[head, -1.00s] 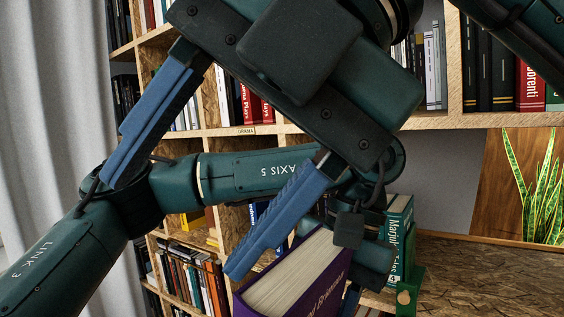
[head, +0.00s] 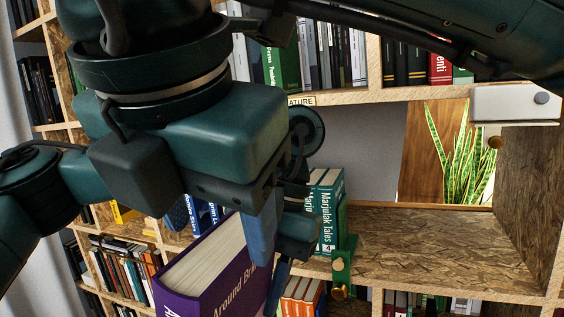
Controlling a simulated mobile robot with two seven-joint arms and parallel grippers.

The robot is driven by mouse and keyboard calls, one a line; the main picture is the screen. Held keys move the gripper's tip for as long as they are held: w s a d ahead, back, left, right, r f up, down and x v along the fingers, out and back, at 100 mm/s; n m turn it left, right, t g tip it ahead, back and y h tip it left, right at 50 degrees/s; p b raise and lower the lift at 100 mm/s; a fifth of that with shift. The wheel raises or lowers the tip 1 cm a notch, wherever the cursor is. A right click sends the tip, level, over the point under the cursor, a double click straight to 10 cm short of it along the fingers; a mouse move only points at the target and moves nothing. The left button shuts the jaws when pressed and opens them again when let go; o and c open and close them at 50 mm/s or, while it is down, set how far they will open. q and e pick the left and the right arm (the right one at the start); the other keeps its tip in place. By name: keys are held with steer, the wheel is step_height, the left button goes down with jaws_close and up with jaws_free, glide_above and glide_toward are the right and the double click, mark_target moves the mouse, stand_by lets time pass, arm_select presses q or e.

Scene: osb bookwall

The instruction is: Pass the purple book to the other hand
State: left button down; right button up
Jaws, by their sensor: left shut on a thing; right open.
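The purple book (head: 226,268) stands tilted at the bottom centre of the head view, its cream page edges facing up and white lettering on its spine. My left gripper (head: 279,277) is shut on the book from the right side, partly hidden behind my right gripper. My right gripper (head: 261,235) is open and hangs directly over the book, pointing down. One of its blue fingers lies in front of the book's right end. I cannot clearly make out its other finger, or whether it touches the book.
Teal books (head: 325,210) stand on a wooden shelf against a green bookend (head: 342,262). The shelf board (head: 430,255) to their right is bare. Full bookshelves fill the left, with a curtain at the far left.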

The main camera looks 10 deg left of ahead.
mark_target(220, 242)
steer(key=shift+x, duration=2.5)
steer(key=shift+c, duration=0.4)
steer(key=shift+a, duration=0.1)
jaws_close()
arm_select(q)
steer(key=c, duration=0.8)
jaws_free()
steer(key=shift+c, duration=0.2)
arm_select(e)
steer(key=shift+r, duration=0.1)
